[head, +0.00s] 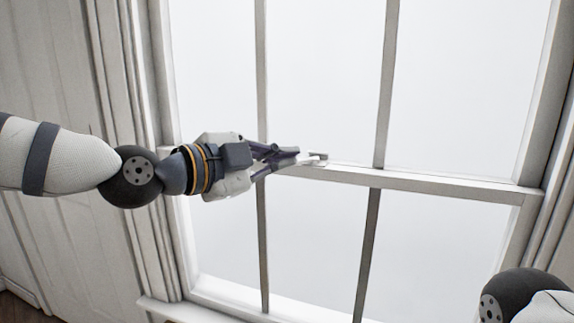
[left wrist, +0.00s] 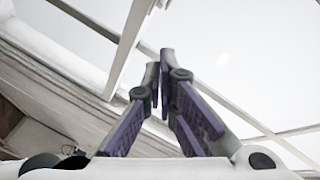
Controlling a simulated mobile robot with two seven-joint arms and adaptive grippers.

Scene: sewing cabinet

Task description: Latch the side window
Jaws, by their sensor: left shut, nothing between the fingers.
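The side window (head: 430,181) fills most of the head view, with white sash bars, pale panes and a horizontal meeting rail across the middle. A small grey and white latch (head: 318,157) sits on top of this rail, left of its centre. My left gripper (head: 290,153) comes in from the left, with its fingertips just left of the latch. I cannot tell whether they touch it. In the left wrist view the dark fingers (left wrist: 160,62) are closed together with nothing between them. I cannot make out the latch there. My right gripper is out of view.
The window sill (head: 168,307) runs along the bottom. Pale panelled wall (head: 50,80) and fluted trim (head: 120,90) stand left of the window. My right arm shows at the lower right corner. The space before the right-hand panes is clear.

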